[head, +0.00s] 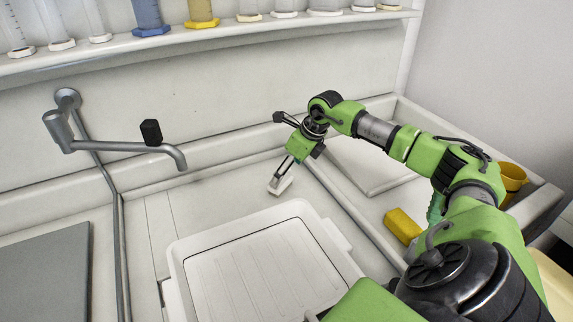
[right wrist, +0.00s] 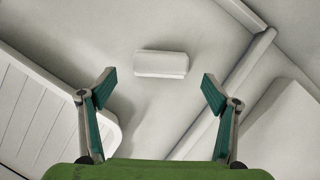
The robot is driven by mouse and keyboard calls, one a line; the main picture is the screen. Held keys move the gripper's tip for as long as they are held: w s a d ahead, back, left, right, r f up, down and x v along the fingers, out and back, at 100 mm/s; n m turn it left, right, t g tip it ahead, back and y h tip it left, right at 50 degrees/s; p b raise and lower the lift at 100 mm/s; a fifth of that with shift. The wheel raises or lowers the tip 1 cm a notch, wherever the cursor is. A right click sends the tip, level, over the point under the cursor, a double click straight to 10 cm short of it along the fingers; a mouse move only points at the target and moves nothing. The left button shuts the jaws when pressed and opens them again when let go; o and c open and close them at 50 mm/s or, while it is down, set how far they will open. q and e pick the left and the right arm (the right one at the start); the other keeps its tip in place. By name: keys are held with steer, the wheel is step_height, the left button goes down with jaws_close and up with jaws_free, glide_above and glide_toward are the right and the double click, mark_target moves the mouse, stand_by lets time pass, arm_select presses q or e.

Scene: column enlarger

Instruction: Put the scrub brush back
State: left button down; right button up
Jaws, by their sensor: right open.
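A small white block with rounded edges (head: 280,186), which looks like the scrub brush, lies on the pale sink floor just behind the white tray. In the right wrist view the white block (right wrist: 161,64) lies crosswise ahead of the fingertips; no bristles show. My right gripper (head: 287,172) points down at the block from above. In the right wrist view my right gripper (right wrist: 158,82) is open and empty, its fingers wide to either side of the block's near edge. My left gripper is not in view.
A white ribbed tray (head: 325,232) stands in front of the block. A grey faucet (head: 118,147) reaches in from the left. A raised divider runs to the right; beyond it are a yellow sponge (head: 402,226) and a yellow cup (head: 513,177). Cylinders line the shelf (head: 200,45).

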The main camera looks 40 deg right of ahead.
steer(key=shift+s+r, duration=0.3)
steer(key=shift+r, duration=0.35)
steer(key=v, duration=1.2)
